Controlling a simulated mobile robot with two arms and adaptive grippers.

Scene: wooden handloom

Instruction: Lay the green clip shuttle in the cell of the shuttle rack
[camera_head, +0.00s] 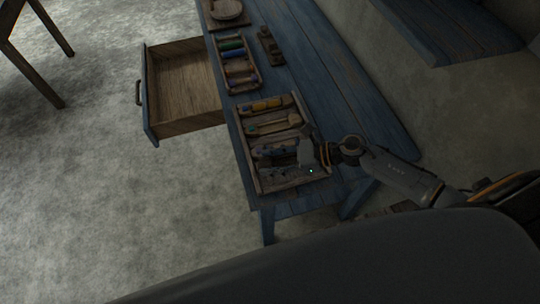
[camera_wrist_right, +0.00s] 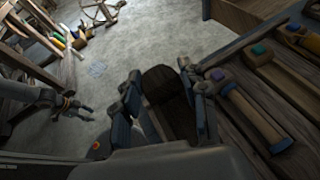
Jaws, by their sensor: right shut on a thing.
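The shuttle rack (camera_head: 257,172) lies on the near end of the blue bench, with shuttles across its cells. A shuttle with a small green clip (camera_head: 252,130) lies in its second cell from the far end; the clip looks teal in the right wrist view (camera_wrist_right: 260,50). My right gripper (camera_head: 306,154) is low over the rack's near right part. In the wrist view it is shut on a dark brown wooden piece (camera_wrist_right: 162,86); I cannot tell whether this piece has a clip. My left gripper (camera_wrist_right: 82,110) shows small in the wrist view, fingers apart and empty.
Farther along the bench stand a tray of coloured spools (camera_head: 234,56) and a dark wooden tool (camera_head: 270,46). An open drawer (camera_head: 184,89) juts out left.

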